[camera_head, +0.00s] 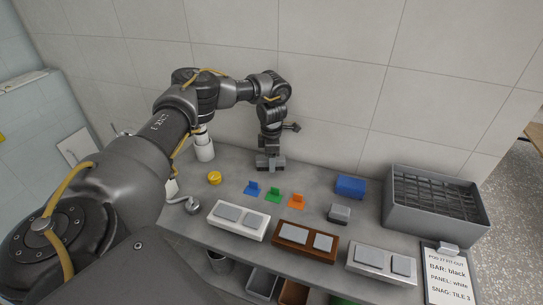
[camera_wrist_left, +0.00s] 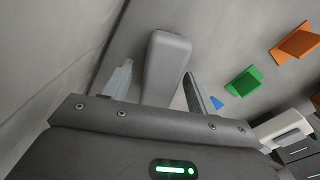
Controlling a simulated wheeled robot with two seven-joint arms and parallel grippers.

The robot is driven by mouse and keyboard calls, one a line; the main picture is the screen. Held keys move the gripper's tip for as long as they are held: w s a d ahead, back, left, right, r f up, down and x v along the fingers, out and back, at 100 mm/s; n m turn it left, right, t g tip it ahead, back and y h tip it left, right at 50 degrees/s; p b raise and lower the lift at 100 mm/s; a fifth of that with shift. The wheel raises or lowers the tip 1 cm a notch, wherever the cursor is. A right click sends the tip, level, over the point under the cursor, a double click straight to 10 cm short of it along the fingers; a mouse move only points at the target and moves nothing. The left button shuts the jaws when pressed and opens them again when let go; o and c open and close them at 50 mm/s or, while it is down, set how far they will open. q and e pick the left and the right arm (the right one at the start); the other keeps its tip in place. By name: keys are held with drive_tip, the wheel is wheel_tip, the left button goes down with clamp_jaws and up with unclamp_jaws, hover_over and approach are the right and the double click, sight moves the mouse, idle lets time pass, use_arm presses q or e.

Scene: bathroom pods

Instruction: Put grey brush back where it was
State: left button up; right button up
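My left gripper (camera_head: 270,164) is low over the back of the grey counter, near the tiled wall. In the left wrist view its two fingers (camera_wrist_left: 157,88) stand apart on either side of a grey, round-ended block (camera_wrist_left: 168,58), which could be the grey brush; no bristles show. I cannot tell whether either finger touches it. In the head view the gripper largely hides this block. Another small grey block with a darker lower part (camera_head: 340,213) lies on the counter, right of centre. My right gripper is not in view.
Blue (camera_head: 253,188), green (camera_head: 274,195) and orange (camera_head: 297,201) clips stand in front of my gripper. White (camera_head: 238,230), brown (camera_head: 284,244) and silver-grey (camera_head: 355,263) panels line the front.

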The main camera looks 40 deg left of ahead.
use_arm(q)
drive_tip(key=shift+r, duration=0.4)
wheel_tip(320, 180, up, 12)
drive_tip(key=shift+f, duration=0.2)
idle(0.5)
drive_tip(key=shift+r, duration=0.1)
